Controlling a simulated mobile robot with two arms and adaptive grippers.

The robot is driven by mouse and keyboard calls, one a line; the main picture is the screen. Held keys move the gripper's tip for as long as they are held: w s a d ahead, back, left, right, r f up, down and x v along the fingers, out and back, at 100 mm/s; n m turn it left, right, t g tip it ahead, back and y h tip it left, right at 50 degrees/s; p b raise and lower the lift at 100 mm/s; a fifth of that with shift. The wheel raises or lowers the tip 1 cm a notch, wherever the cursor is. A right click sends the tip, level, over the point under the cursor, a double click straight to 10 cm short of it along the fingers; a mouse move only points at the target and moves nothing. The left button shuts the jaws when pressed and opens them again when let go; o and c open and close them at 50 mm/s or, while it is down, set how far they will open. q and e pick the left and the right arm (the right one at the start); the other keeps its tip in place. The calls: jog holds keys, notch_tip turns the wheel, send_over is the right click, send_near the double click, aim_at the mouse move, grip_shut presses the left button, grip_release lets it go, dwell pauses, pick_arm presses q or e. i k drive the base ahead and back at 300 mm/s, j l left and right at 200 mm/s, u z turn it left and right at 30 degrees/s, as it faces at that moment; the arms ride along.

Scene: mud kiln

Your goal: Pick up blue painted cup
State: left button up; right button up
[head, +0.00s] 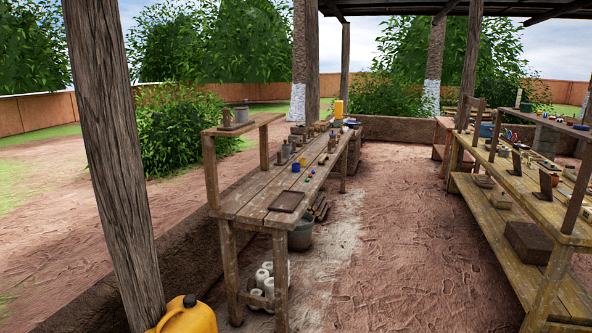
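A small blue cup-like thing (296,168) stands on the long wooden table (258,190) left of centre, near the table's middle. It is too small and far away to tell whether it is the painted cup. A larger blue container (486,130) stands on the right-hand bench, partly behind other items. Neither of my grippers shows in the head view.
A wooden post (112,150) stands close at left, with a yellow jug (187,316) at its foot. White rolls (263,276) and a grey bucket (301,236) sit under the table. The dirt floor (400,230) between table and right bench (488,205) is clear.

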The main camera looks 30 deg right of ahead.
aim_at(295, 165)
jog(key=i+l, duration=0.15)
jog(key=l, duration=0.4)
jog(key=i+l+u, duration=0.1)
jog(key=l, duration=0.4)
jog(key=i+l, duration=0.15)
jog(key=l, duration=0.4)
jog(key=i+l, duration=0.1)
jog(key=l, duration=0.45)
jog(key=i+l+u, duration=0.1)
jog(key=l, duration=0.45)
jog(key=i+l, duration=0.15)
jog(key=l, duration=0.25)
jog(key=i+l+u, duration=0.1)
jog(key=l, duration=0.25)
jog(key=i+l, duration=0.25)
jog(key=l, duration=0.15)
jog(key=i+l, duration=0.15)
jog(key=l, duration=0.25)
jog(key=i+l+u, duration=0.1)
jog(key=l, duration=0.3)
jog(key=i+l, duration=0.2)
jog(key=l, duration=0.2)
jog(key=u, duration=0.05)
